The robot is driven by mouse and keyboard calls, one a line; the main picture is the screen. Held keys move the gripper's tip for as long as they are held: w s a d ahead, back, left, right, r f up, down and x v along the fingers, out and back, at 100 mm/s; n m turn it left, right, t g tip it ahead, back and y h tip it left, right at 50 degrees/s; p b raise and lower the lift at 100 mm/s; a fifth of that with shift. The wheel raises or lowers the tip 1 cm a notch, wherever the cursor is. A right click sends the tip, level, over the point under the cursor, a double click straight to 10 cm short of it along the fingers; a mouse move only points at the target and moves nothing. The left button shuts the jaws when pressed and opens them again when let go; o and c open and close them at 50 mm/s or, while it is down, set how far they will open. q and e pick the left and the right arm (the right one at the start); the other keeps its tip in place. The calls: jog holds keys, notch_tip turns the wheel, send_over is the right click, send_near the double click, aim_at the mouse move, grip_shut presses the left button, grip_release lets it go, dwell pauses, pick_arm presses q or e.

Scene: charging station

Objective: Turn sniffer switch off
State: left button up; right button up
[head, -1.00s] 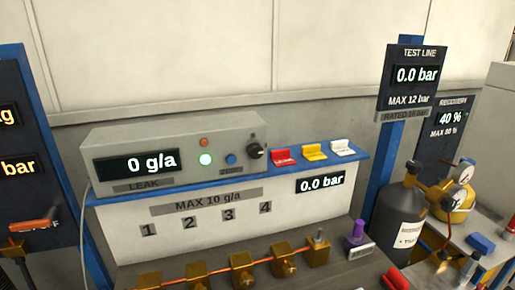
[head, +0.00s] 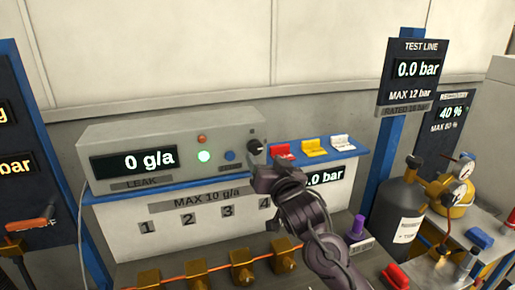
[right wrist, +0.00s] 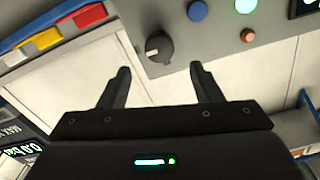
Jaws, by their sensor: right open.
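The leak sniffer box (head: 105,140) is grey, with a display reading 0 g/a, a lit green lamp (head: 204,156), an orange lamp and a blue button. Its black rotary switch (head: 255,147) is at the right end of its front; the knob also shows in the right wrist view (right wrist: 159,49), with a pale pointer mark. My right gripper (head: 268,172) is just below and in front of the knob in the head view. In the right wrist view my right gripper (right wrist: 160,75) is open and empty, its fingers pointing toward the knob, which lies beyond and between the tips. My left gripper is not in view.
Red (head: 283,151), yellow (head: 314,148) and white (head: 342,143) clips sit on the blue shelf right of the box. Brass valves (head: 242,268) line the bench below. A dark cylinder (head: 400,205) stands at right.

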aim_at(256, 148)
jog(key=p+x, duration=0.2)
jog(key=x, duration=0.5)
jog(key=shift+f, duration=0.1)
jog(key=c, duration=1)
